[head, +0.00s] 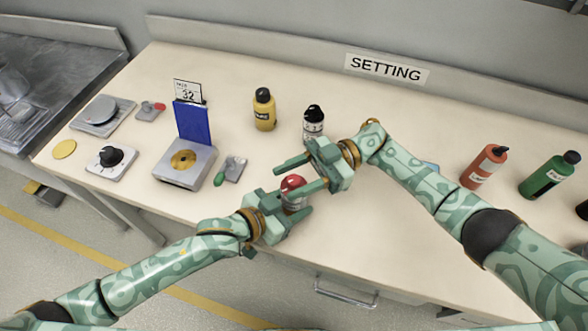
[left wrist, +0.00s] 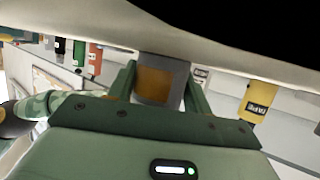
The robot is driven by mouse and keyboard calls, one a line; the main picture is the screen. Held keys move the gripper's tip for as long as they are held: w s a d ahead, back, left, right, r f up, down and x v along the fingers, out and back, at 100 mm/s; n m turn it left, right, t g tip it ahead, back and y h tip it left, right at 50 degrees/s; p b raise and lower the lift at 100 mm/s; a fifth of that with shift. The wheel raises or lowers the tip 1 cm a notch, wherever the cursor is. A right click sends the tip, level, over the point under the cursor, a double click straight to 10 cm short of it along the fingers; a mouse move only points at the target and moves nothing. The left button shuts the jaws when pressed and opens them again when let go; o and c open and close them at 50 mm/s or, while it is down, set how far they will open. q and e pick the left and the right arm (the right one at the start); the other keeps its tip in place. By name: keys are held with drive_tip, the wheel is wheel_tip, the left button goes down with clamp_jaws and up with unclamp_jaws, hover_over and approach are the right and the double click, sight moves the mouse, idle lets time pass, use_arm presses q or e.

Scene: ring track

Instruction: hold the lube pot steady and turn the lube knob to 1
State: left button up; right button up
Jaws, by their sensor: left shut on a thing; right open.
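The lube pot is a small grey cylinder with a red knob (head: 292,183) on top, near the table's front edge. My left gripper (head: 296,204) is shut on the pot's side. In the left wrist view the grey pot (left wrist: 175,88) with its orange-brown label stands between the two green fingers. My right gripper (head: 290,180) is open, its fingers reaching left, one on either side of the red knob in the picture. I cannot tell whether they touch it. The knob's marks are too small to read, and the grippers partly hide the pot.
A black-capped white bottle (head: 313,122) stands just behind my right gripper, and a yellow bottle (head: 264,110) further left. A green-handled part (head: 230,170), a grey box with a blue panel (head: 186,165) and a black dial (head: 110,157) lie left. Red (head: 484,167) and green (head: 549,175) bottles stand right.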

wheel_tip(320, 180, up, 10)
drive_tip(key=shift+f, duration=0.2)
drive_tip(key=s+a+f+m+t+y, duration=0.1)
drive_tip(key=s+a+f+t+y, duration=0.1)
drive_tip(key=s+a+t+y, duration=0.25)
drive_tip(key=m+t+h, duration=1.2)
drive_tip(key=m+t, duration=0.5)
drive_tip(key=t, duration=0.3)
approach(294, 179)
drive_tip(key=shift+g, duration=0.25)
drive_tip(key=x, duration=1)
drive_tip(key=shift+w+f, duration=0.1)
drive_tip(key=shift+f, duration=0.25)
